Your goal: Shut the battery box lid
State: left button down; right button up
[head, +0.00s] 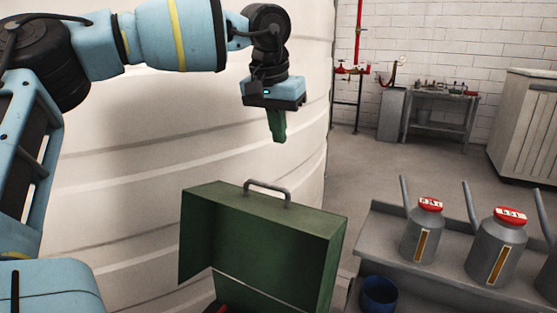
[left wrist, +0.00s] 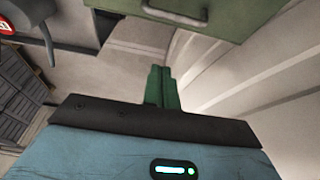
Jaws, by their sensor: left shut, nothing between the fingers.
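The green battery box stands low in the head view, cut off by the bottom edge. Its lid (head: 262,240) is raised open, with its hollow inside toward me and a grey handle (head: 267,188) on its upper edge. My left gripper (head: 278,138) points down above the handle, apart from it, with its green fingers shut and empty. In the left wrist view the shut fingers (left wrist: 161,75) show at the centre, with the green lid (left wrist: 235,25) and its handle (left wrist: 175,14) at the top. My right gripper is not in view.
A large ribbed white tank (head: 120,170) fills the left and back. Grey cans with red caps (head: 430,205) stand on a grey bench (head: 385,240) at the right. A blue bucket (head: 379,294) sits beside the box. Open floor (head: 400,165) lies behind the bench.

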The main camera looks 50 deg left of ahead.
pick_arm(q)
send_over(274, 200)
jog(key=w, duration=0.4)
notch_tip(274, 200, down, 10)
jog(key=s, duration=0.2)
jog(key=shift+s+r+p, duration=0.35)
jog(key=shift+s+r, duration=0.05)
jog(key=shift+s+d, duration=0.1)
jog(key=shift+s, duration=0.35)
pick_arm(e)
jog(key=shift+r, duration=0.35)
pick_arm(q)
jog(key=shift+s, duration=0.2)
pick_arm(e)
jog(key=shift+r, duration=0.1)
